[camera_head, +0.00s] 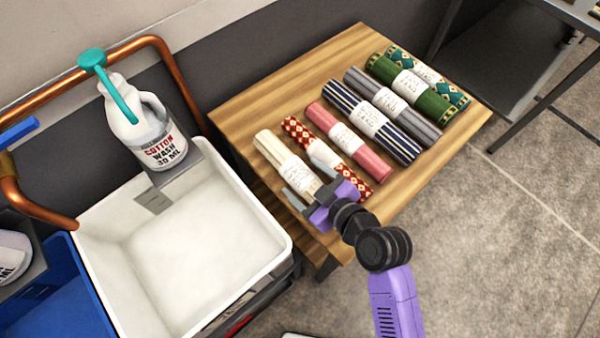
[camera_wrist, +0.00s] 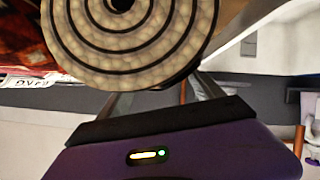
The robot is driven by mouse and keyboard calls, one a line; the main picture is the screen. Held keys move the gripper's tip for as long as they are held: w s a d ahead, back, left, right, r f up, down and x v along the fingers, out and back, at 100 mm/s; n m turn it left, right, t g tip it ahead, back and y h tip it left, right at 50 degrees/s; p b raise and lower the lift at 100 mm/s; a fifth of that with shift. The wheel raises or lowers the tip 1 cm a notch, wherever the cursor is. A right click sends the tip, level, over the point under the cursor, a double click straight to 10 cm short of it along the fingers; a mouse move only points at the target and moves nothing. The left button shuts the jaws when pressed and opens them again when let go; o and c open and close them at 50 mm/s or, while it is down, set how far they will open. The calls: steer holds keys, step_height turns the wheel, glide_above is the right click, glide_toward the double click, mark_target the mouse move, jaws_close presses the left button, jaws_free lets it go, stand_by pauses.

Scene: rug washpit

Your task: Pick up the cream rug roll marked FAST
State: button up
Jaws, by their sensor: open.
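The cream rug roll (camera_head: 270,146) lies at the left end of a row of rolls on the wooden table, with a white paper band around its middle. The print on its band is too small to read. My gripper (camera_head: 308,183) is open at the roll's near end, one finger on each side of it in the head view. In the wrist view the roll's spiral cream end (camera_wrist: 135,45) fills the top middle, close to the camera. The two fingers (camera_wrist: 163,98) show just below it, and their tips are partly hidden by the roll.
A red patterned roll (camera_head: 298,131) lies close beside the cream roll on its right. Pink, navy striped, grey and green rolls follow along the wooden table (camera_head: 240,98). A white basin (camera_head: 180,250) stands left of the table, with a Cotton Wash bottle (camera_head: 150,132) behind it.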

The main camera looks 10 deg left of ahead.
steer(key=shift+w+a+f, duration=0.3)
steer(key=shift+w+a, duration=0.05)
steer(key=shift+a, duration=0.1)
jaws_close()
steer(key=shift+r, duration=0.1)
steer(key=shift+r, duration=0.1)
